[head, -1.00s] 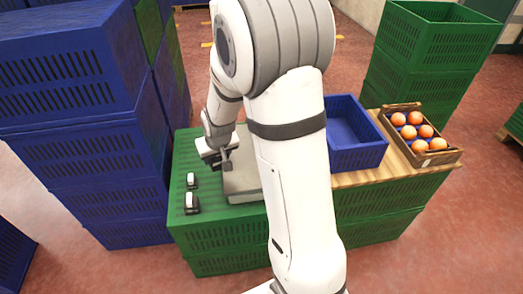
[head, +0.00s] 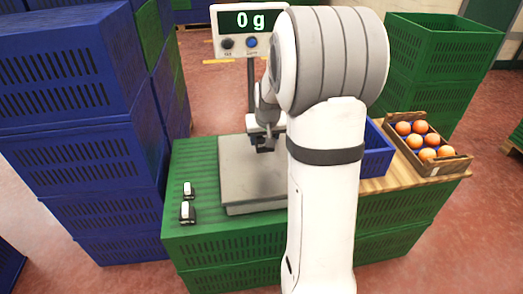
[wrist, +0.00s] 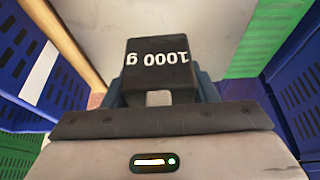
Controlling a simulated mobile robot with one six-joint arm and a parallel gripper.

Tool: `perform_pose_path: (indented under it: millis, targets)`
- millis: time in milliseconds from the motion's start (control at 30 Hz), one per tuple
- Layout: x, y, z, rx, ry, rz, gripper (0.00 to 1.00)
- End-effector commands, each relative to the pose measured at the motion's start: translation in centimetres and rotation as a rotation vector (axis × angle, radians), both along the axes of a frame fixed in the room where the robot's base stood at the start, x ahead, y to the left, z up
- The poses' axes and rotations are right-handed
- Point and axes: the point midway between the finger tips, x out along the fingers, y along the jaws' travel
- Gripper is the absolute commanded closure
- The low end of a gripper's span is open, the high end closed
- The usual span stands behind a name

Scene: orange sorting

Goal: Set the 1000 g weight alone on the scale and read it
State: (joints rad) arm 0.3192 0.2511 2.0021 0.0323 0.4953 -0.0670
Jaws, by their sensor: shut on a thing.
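The 1000 g weight (wrist: 158,62) is a dark block with white lettering, upside down in the wrist view. My gripper (head: 264,143) is shut on it, above the back part of the scale's grey plate (head: 240,183). The plate also shows pale behind the weight in the wrist view (wrist: 205,30). The scale's display (head: 250,20) stands on a post behind the plate and reads 0 g. The gap between weight and plate is hard to judge. My arm hides the plate's right side in the head view.
Two smaller dark-and-white weights (head: 187,189) (head: 187,212) stand left of the scale on the green crate top (head: 200,155). A blue crate (head: 377,155) and a wooden box of oranges (head: 446,163) are at the right. Tall blue crates (head: 75,150) stand at the left.

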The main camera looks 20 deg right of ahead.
Motion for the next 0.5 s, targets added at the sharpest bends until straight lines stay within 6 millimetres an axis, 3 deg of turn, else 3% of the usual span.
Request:
perform_pose_path:
  millis: [200,367,500]
  targets:
    - [0.0,0.0,-3.3,0.0,-0.001,0.0,1.0]
    - [0.1,0.0,-4.3,-0.001,-0.002,0.0,1.0]
    - [0.0,0.0,-6.3,0.0,0.0,-0.001,1.0]
